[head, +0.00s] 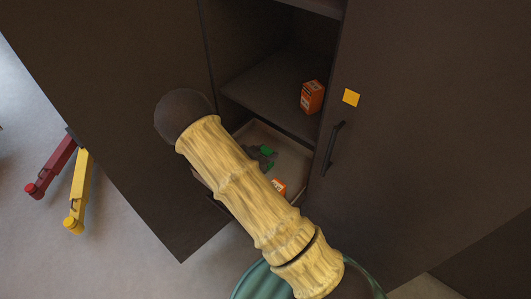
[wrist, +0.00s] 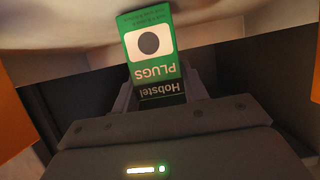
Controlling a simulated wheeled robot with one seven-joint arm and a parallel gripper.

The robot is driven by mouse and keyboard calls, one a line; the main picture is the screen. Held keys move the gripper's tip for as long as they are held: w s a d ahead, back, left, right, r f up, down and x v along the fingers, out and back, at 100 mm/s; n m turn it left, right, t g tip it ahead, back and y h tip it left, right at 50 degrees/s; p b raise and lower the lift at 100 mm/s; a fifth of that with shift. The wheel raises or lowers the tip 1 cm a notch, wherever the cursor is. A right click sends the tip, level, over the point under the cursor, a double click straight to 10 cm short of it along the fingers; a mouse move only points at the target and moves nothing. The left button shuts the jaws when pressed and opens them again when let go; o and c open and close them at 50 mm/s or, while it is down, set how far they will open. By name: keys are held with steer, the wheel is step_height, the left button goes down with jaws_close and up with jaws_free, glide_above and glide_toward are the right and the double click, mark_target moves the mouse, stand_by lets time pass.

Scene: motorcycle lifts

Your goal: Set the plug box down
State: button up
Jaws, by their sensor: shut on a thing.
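In the head view the green of the box (head: 267,151) shows in small patches beside my dark gripper (head: 257,156), inside a pale-floored drawer or tray (head: 291,152) low in the cabinet. In the wrist view the box's far end lies against a pale surface; I cannot tell whether it touches. My arm hides part of the drawer.
An orange box (head: 312,97) stands on the shelf (head: 265,88) above. Another orange box (head: 279,187) is in the drawer near my arm. Orange surfaces edge the wrist view at left (wrist: 14,115) and right. A cabinet door with a dark handle (head: 333,148) stands at right.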

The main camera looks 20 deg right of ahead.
steer(key=shift+f, duration=0.15)
steer(key=o, duration=1.1)
steer(key=shift+s+a+r, duration=0.1)
steer(key=shift+a+r, duration=0.05)
steer(key=shift+r, duration=0.05)
steer(key=v, duration=1.1)
steer(key=shift+s+a, duration=0.25)
